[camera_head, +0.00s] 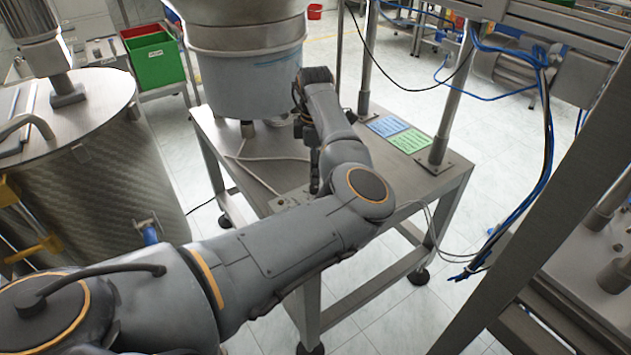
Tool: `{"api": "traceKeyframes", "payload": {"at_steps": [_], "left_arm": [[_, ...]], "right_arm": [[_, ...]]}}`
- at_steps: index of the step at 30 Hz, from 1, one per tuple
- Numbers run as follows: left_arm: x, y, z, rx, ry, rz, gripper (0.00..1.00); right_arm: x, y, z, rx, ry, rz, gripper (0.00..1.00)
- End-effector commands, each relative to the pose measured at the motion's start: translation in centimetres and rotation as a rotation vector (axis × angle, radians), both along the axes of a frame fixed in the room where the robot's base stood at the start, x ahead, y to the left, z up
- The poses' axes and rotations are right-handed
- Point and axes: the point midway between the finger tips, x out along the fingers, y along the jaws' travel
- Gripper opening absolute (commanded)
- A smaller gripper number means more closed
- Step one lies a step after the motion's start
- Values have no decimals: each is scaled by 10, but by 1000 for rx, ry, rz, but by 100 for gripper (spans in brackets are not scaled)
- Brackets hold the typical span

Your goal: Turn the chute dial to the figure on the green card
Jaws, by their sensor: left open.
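The green card (409,141) lies flat on the metal table, at the right of my left arm. Its figure is too small to read. A blue card (385,126) lies beside it. A small grey control panel (284,201) is at the table's front edge, partly covered by my arm. The chute dial cannot be made out; my arm may hide it. My left gripper (315,188) points down over the table close to the panel, mostly behind my forearm and wrist. It is open. Whether it touches anything cannot be told. My right gripper is out of view.
A large grey feeder bowl (248,70) stands on the table (448,182) behind my wrist. A steel post (449,95) with hanging blue cables rises at the right. A steel drum (90,165) stands at the left. Green and red bins (156,66) are behind.

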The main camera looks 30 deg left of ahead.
Motion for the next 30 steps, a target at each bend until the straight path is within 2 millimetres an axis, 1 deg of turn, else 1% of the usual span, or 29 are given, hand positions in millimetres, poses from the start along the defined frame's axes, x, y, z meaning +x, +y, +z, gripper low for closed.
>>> {"api": "traceKeyframes", "payload": {"at_steps": [1, 6, 9, 14, 21, 23, 24, 26, 27, 28, 30], "left_arm": [[-1, 0, -11, -2, 2, 0, 48], [0, 0, -38, 0, 1, -1, 48], [0, 0, -47, -1, 1, -1, 48], [0, 0, -54, -1, -1, -1, 48], [0, 0, -55, 1, -1, -1, 48], [0, 0, -55, 1, -1, -1, 35], [0, 0, -55, 1, -1, -1, 27], [0, 0, -54, 1, -1, -1, 15], [0, 0, -54, 1, -1, 0, 7], [0, 0, -54, 1, -1, 0, 1], [0, 0, -54, 0, 0, 0, 0]], "right_arm": [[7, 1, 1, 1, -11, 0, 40], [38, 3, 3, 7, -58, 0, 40], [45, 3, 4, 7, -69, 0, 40], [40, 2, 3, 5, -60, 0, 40], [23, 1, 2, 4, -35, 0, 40], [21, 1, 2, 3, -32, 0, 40], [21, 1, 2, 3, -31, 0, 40], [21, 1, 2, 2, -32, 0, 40], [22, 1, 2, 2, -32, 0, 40], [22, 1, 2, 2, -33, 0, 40], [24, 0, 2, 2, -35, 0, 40]]}}
